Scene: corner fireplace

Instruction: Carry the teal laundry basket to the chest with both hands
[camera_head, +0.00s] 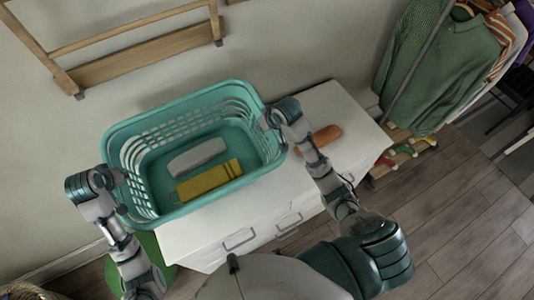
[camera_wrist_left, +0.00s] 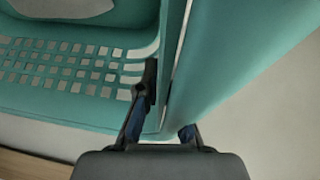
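The teal laundry basket (camera_head: 190,205) is over the left part of the white chest (camera_head: 345,120) in the head view. Its left end extends past the chest's edge; whether it touches the top is hidden. It holds a yellow item (camera_head: 210,180) and a pale grey item (camera_head: 197,157). My left gripper (camera_head: 112,180) is at the basket's left rim. In the left wrist view its fingers (camera_wrist_left: 168,115) straddle the teal wall (camera_wrist_left: 215,60), one on each side, closed on it. My right gripper (camera_head: 267,121) is at the right rim, with a finger over the inside; its other finger is hidden.
An orange-brown object (camera_head: 318,140) lies on the chest top, right of the basket. A wooden rack (camera_head: 140,50) is on the wall behind. A clothes rack with green garments (camera_head: 440,65) stands right. A green object (camera_head: 150,245) is below left. Wooden floor (camera_head: 450,210) is clear at right.

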